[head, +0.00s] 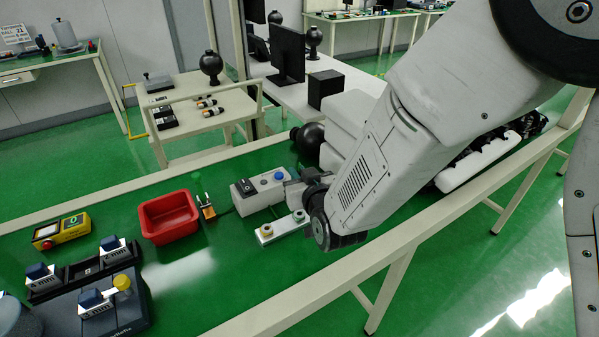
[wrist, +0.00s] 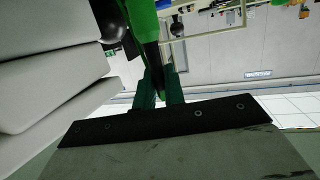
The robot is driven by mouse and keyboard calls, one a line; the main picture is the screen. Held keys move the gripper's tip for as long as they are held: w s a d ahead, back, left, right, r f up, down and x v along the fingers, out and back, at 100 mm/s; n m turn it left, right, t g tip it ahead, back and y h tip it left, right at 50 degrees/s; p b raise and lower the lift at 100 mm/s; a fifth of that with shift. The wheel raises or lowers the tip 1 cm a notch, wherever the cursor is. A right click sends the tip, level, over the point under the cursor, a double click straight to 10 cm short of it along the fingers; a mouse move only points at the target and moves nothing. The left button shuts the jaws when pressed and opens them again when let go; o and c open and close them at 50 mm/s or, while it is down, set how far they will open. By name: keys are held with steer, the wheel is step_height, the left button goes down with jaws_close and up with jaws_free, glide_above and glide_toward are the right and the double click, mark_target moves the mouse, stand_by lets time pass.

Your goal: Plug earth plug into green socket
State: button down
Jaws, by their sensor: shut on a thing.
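My gripper (head: 295,187) is at the end of my arm, right of and close to a grey box. In the wrist view my gripper (wrist: 161,80) has its two dark fingers close together on a slim dark piece (wrist: 152,55), which I take to be the earth plug. Its tip is hard to make out. In the head view the held piece is too small and covered to tell. A small white block (head: 281,229) lies just below my gripper.
The grey box (head: 259,190) has a blue button and dark switches. A red bin (head: 168,217) and a small orange-topped part (head: 207,209) stand left of it. A yellow device (head: 61,231) and a dark rack (head: 82,268) are farther left. Bare green table lies in front.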

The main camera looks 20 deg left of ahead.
steer(key=shift+s+d+f, duration=0.1)
steer(key=shift+f, duration=1.6)
steer(key=shift+f, duration=0.7)
steer(key=shift+f, duration=0.35)
steer(key=shift+f, duration=0.15)
steer(key=c, duration=1.4)
jaws_free()
steer(key=shift+v, duration=3.9)
